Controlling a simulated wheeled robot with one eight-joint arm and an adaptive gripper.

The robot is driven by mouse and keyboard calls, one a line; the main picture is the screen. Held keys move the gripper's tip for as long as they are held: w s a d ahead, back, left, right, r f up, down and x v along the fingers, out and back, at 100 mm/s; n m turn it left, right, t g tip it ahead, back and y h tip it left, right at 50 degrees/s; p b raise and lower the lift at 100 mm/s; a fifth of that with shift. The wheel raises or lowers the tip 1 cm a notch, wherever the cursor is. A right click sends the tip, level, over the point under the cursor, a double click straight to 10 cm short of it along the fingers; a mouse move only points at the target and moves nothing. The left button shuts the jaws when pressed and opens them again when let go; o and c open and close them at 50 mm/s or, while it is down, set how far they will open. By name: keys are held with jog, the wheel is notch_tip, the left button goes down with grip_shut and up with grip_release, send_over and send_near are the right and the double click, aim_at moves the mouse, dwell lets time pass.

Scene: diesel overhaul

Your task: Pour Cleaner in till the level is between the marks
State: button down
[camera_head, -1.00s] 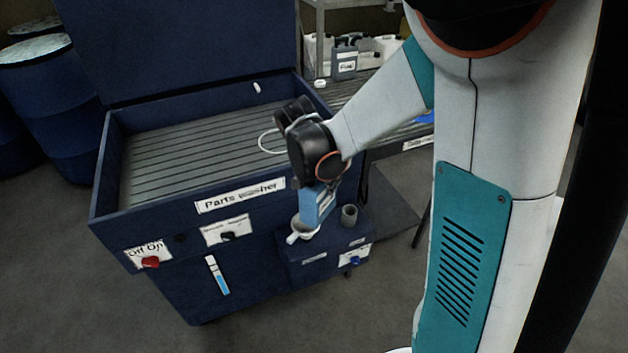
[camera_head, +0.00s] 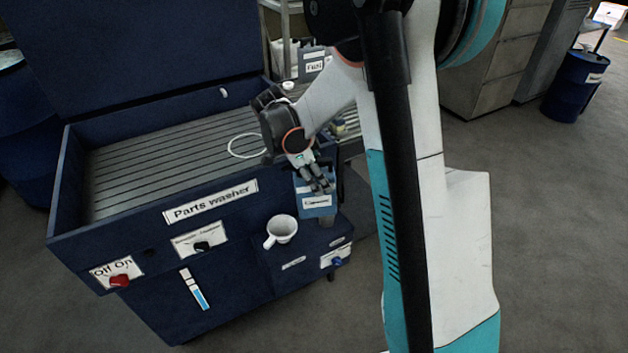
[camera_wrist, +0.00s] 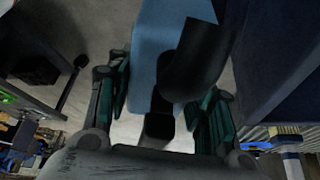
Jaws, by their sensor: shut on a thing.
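My gripper (camera_head: 318,184) is shut on a blue jug (camera_head: 316,206) with a white label, too small to read. The jug looks about upright, to the right of the white funnel (camera_head: 282,228) and apart from it. In the wrist view the jug (camera_wrist: 158,42) with its dark handle lies between the fingers of my gripper (camera_wrist: 160,112).
A red off/on knob (camera_head: 120,281) and a dark knob (camera_head: 202,246) sit on the washer's front. A dark container labelled Fuel (camera_head: 313,64) stands behind. The floor in front is clear.

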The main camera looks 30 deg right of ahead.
jog(key=shift+s+d+g+h+b, duration=0.15)
jog(key=shift+g+h+b, duration=0.35)
jog(key=shift+h+b, duration=0.5)
jog(key=shift+r+h, duration=0.15)
jog(key=shift+h, duration=0.25)
dwell(0.5)
jog(key=shift+r+g+h, duration=0.3)
jog(key=shift+r, duration=0.1)
dwell(0.4)
jog(key=shift+h+b, duration=0.4)
jog(key=shift+b, duration=0.05)
jog(key=shift+r, duration=0.1)
